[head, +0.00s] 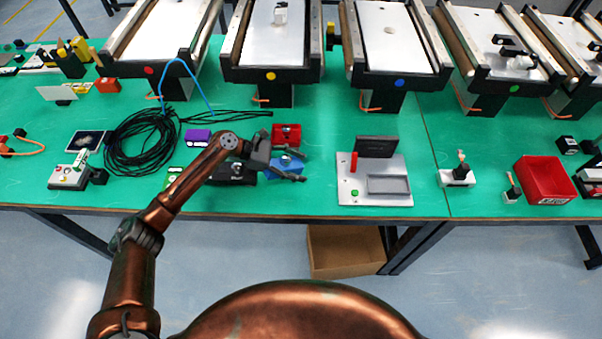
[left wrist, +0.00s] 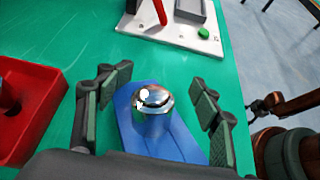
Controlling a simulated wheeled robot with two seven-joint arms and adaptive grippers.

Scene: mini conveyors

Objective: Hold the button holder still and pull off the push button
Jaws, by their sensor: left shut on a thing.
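The blue button holder (head: 283,162) lies on the green table, left of the middle in the head view. In the left wrist view the blue holder (left wrist: 190,148) carries a round, shiny silver push button (left wrist: 153,100) on its top. My left gripper (head: 291,166) is down at the holder. My right gripper does not show in the head view.
A red holder (head: 287,131) stands just behind the blue one. A purple block (head: 197,136) and coiled black cable (head: 140,142) lie to the left. A light panel (head: 375,199) with a green button lies to the right. Green table is clear between the holder and the panel.

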